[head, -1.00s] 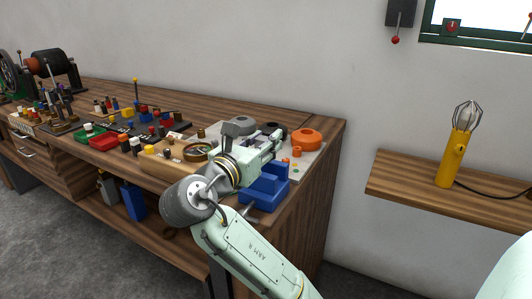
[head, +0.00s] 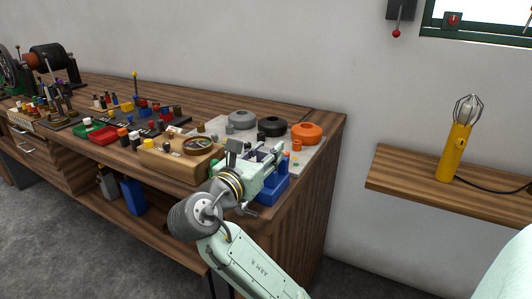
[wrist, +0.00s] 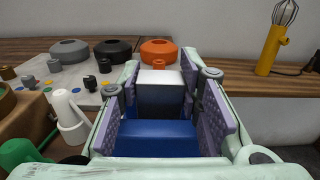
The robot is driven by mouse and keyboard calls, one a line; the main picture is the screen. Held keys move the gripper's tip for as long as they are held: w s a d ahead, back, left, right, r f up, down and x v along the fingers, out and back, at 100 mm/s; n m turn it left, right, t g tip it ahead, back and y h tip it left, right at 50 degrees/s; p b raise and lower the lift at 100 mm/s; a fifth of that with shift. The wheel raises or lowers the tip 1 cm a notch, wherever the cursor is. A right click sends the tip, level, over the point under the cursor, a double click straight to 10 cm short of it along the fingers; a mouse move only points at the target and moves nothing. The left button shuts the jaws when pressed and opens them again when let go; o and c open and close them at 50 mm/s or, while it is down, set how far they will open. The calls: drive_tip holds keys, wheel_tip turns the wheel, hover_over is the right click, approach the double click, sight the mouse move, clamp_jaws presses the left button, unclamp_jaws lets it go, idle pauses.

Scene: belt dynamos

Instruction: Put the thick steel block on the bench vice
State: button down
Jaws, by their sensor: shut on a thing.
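The thick steel block (wrist: 160,92) is grey with a bright top face. In the wrist view it sits between my gripper's purple finger pads. My gripper (wrist: 165,105) is shut on it. The blue bench vice (wrist: 155,129) shows directly below and in front of the block in the wrist view. In the head view the vice (head: 273,188) stands at the bench's right front corner, with my gripper (head: 268,163) over it. I cannot tell whether the block touches the vice. In the head view my fingers make the block hard to pick out.
Grey (head: 241,119), black (head: 271,126) and orange (head: 306,132) round pieces stand behind the vice. A wooden box (head: 172,163) with a round glass-topped dial is close left of my gripper. A yellow caged lamp (head: 456,150) stands on the separate right shelf.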

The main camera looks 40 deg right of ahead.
drive_tip(key=c, duration=1.2)
unclamp_jaws()
drive_tip(key=shift+f, duration=0.2)
drive_tip(key=shift+o, duration=0.2)
drive_tip(key=shift+r, duration=0.1)
drive_tip(key=shift+r+p, duration=0.25)
drive_tip(key=shift+p, duration=0.1)
drive_tip(key=shift+r+p, duration=0.5)
drive_tip(key=b+v, duration=0.1)
drive_tip(key=v, duration=0.9)
drive_tip(key=shift+a+f+b, duration=0.2)
drive_tip(key=shift+a+b, duration=0.05)
drive_tip(key=shift+b, duration=0.15)
drive_tip(key=shift+v, duration=0.8)
